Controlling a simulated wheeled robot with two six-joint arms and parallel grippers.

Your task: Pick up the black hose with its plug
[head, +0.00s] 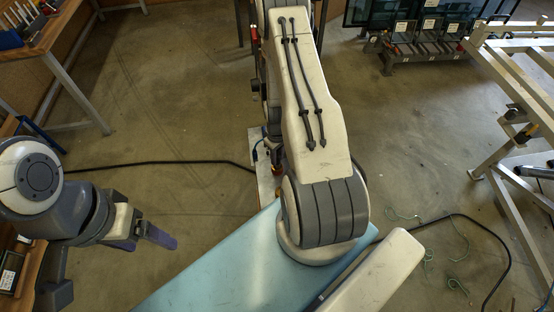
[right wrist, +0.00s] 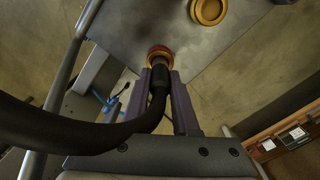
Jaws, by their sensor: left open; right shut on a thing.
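In the right wrist view the black hose (right wrist: 60,133) curves in from the left and bends up to its black plug (right wrist: 158,85). My right gripper (right wrist: 161,78) is shut on the plug, with one finger on each side of it. A red-orange ring (right wrist: 160,52) shows at the plug's far end, in front of a grey panel; I cannot tell whether the two touch. My left gripper (head: 140,238) is open and empty above the floor at the left.
A yellow round fitting (right wrist: 208,10) sits on the grey panel (right wrist: 195,45). In the head view a black line (head: 160,162) runs across the floor. A light blue surface (head: 220,270) lies in front. A workbench (head: 45,40) stands left, a metal frame (head: 500,100) right.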

